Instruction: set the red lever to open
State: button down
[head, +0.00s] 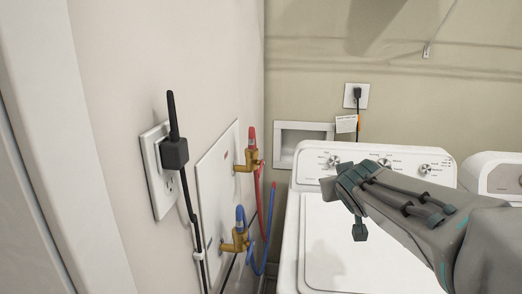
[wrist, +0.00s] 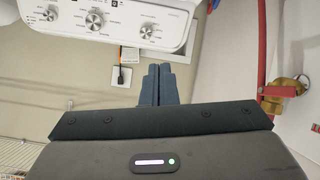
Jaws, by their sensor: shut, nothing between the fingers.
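The red lever (head: 252,137) sits on the upper brass valve (head: 246,164) on the left wall plate, and it stands about upright. A blue lever (head: 240,217) sits on the lower brass valve (head: 235,242). My gripper (head: 329,190) is to the right of the red lever, apart from it, in front of the washer panel. In the wrist view its fingers (wrist: 158,72) are together and empty.
The white washer (head: 330,240) stands below and behind my gripper, with a second machine (head: 492,177) at right. A black plug (head: 174,152) and cord are on the near wall outlet. Red (head: 273,205) and blue hoses hang from the valves. Open air lies between gripper and valves.

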jog(key=w+a+r+n+t+y+p, duration=0.25)
jog(key=w+r+n+y, duration=0.2)
jog(key=r, duration=0.45)
jog(key=w+a+r+n+t+y+p, duration=0.1)
jog(key=w+a+r+n+t+y, duration=0.15)
jog(key=w+a+r, duration=0.4)
jog(key=n+g+y+p, duration=0.45)
jog(key=n+g, duration=0.45)
jog(key=g, duration=0.5)
send_over(261, 168)
jog(key=s+d, duration=0.2)
notch_tip(261, 168, down, 8)
jog(key=f, duration=0.1)
jog(key=shift+h, duration=0.25)
jog(key=shift+w+a+f, duration=0.15)
jog(key=shift+w+f, duration=0.05)
jog(key=shift+f, duration=0.8)
jog(key=shift+w+a+f, duration=0.15)
jog(key=shift+w+f, duration=0.05)
jog(key=shift+f, duration=0.75)
